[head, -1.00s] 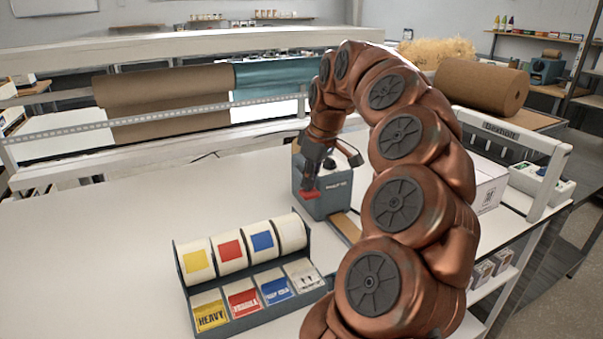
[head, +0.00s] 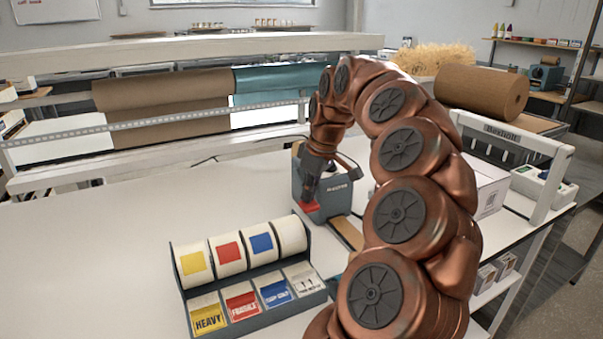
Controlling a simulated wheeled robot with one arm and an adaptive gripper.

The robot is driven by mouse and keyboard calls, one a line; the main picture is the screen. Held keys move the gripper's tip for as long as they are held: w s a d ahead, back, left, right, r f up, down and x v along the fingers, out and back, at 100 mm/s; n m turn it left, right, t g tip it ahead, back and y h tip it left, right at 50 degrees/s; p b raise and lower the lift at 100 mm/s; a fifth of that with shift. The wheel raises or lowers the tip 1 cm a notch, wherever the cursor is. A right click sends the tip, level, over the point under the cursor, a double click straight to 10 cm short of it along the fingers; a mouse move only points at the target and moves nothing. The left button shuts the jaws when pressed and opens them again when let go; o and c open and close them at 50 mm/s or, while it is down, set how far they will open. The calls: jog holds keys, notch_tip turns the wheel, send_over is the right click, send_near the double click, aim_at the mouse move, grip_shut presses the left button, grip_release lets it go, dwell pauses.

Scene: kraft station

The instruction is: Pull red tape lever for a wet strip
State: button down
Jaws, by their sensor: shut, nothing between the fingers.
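The tape dispenser (head: 340,191) is a grey box on the white table, right of centre in the head view. Its red lever (head: 309,206) sticks out low at the dispenser's front left. My gripper (head: 307,198) points down at the lever, its fingertips at or right by the red part. The fingers are shut with nothing between them. I cannot tell whether they touch the lever. A strip of brown tape (head: 347,232) lies in front of the dispenser, partly hidden by my arm.
A label rack (head: 262,296) with several rolls stands on the table in front of the dispenser. A white box (head: 490,192) is behind my arm at the right. Brown and teal paper rolls (head: 165,92) hang at the back. The left table top (head: 80,260) is clear.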

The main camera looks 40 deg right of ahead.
jog(key=shift+f, duration=0.45)
jog(key=shift+r, duration=0.15)
notch_tip(320, 180, up, 12)
jog(key=p, duration=0.6)
dwell(0.4)
dwell(0.5)
